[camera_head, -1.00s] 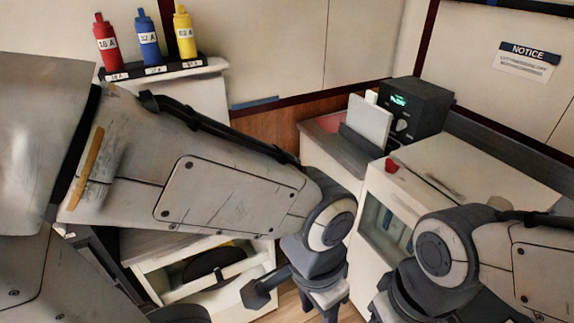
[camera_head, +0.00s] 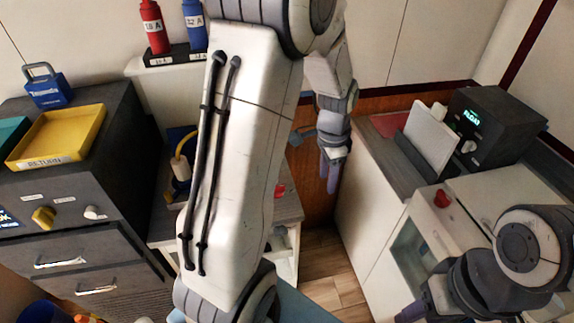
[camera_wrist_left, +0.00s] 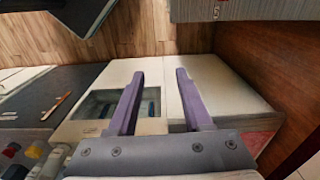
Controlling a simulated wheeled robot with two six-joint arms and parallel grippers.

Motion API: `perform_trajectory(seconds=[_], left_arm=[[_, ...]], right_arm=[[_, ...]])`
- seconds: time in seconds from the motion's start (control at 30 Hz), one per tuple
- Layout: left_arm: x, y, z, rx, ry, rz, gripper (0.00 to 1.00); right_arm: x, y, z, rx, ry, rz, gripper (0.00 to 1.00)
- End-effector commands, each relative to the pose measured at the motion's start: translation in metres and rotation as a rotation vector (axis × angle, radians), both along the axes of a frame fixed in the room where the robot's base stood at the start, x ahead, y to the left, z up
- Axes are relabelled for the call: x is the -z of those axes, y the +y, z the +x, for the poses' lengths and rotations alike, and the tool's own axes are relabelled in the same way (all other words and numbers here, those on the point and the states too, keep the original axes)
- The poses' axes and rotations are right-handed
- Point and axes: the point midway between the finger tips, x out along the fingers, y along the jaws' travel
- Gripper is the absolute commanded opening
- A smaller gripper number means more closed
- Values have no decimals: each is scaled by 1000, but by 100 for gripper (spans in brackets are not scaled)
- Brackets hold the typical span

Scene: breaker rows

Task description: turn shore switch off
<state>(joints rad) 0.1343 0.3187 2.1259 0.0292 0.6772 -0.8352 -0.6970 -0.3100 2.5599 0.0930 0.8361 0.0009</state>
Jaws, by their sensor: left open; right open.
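No readable label marks the shore switch. A red knob (camera_head: 442,198) sits on top of the white cabinet (camera_head: 480,205) at the right. A yellow knob (camera_head: 43,216) and a white knob (camera_head: 94,212) are on the dark cabinet front at the left. My left gripper (camera_head: 331,178) hangs empty, left of the white cabinets, away from these knobs. In the left wrist view its purple fingers (camera_wrist_left: 157,75) are apart, with a recessed opening (camera_wrist_left: 95,103) in a pale cabinet behind them. My right gripper (camera_head: 412,310) is partly visible at the bottom edge, open.
A dark unit with a lit green display (camera_head: 500,120) stands on the back right counter beside a white panel (camera_head: 430,136). A yellow tray (camera_head: 60,135) and a blue padlock (camera_head: 48,87) sit on the dark cabinet. Wooden floor (camera_head: 330,265) lies open between the cabinets.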

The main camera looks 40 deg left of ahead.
Motion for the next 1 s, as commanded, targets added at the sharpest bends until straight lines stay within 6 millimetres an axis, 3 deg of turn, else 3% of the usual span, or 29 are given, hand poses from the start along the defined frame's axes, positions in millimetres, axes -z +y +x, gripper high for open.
perform_trajectory(seconds=[0.03, 0.1, 0.2, 0.3, 0.4, 0.53, 1.0], left_arm=[[1, 39, 7, -15, 12, 3, 50], [11, 80, 11, -6, 16, 7, 50], [24, 126, 10, 8, 20, 12, 50], [33, 152, 6, 19, 22, 14, 50], [40, 164, 4, 27, 22, 15, 50], [55, 165, 3, 30, 26, 14, 50], [132, 164, 3, 29, 24, 15, 50]], right_arm=[[-15, 0, 0, 0, 0, 0, 50], [-23, 0, 0, 0, 0, 0, 50], [-30, 0, 0, 1, 0, 0, 50], [-34, 0, 0, 1, 0, 0, 50], [-35, 0, 0, 1, 0, 0, 50], [-39, 0, 0, 1, 0, 0, 50], [-57, 0, 0, 2, 0, 0, 50]])
